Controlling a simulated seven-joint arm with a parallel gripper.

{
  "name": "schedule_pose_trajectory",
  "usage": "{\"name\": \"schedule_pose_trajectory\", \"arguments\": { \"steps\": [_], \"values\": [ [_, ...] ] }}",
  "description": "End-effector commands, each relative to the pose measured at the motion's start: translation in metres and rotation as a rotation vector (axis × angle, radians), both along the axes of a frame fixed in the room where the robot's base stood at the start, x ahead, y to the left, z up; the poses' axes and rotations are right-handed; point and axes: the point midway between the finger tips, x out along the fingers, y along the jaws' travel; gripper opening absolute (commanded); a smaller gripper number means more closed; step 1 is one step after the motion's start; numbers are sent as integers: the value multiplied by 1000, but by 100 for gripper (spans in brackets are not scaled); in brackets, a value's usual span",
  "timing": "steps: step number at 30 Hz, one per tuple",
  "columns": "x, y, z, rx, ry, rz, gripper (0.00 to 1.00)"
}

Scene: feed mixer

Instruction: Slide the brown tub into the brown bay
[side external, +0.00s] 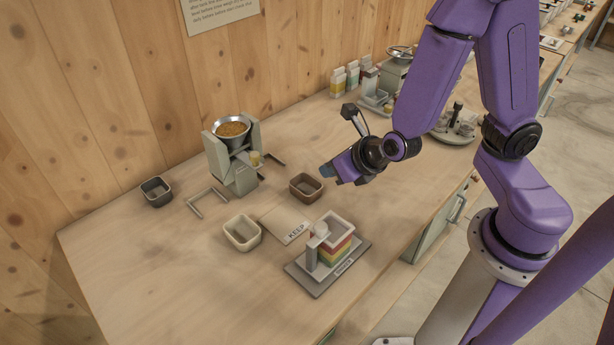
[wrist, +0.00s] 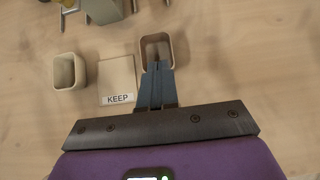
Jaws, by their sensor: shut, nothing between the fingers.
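The brown tub (side external: 306,187) stands upright and open-topped on the table, right of the KEEP card. It also shows in the wrist view (wrist: 157,42), just beyond my fingertips. My gripper (side external: 328,173) is shut and empty, beside the tub on its right in the side view. In the wrist view the fingers (wrist: 158,72) overlap the tub's near rim; I cannot tell whether they touch it. A dark bracket (side external: 273,159) at the right foot of the feed mixer (side external: 233,158) may be the brown bay; its colour is unclear. A pale bracket (side external: 207,203) lies left of the mixer.
A cream tub (side external: 242,232) stands left of the KEEP card (side external: 287,225). A dark grey tub (side external: 156,191) is far left. A grey tray (side external: 327,268) with stacked coloured layers stands in front. The wooden wall (side external: 100,110) is behind.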

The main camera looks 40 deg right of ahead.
Motion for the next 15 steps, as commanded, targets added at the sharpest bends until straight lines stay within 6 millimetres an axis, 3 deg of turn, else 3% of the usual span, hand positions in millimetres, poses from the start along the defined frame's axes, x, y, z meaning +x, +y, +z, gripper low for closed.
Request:
{"name": "schedule_pose_trajectory", "arguments": {
  "steps": [15],
  "values": [
    [35, 0, -36, -4, 1, 3, 0]
  ]
}}
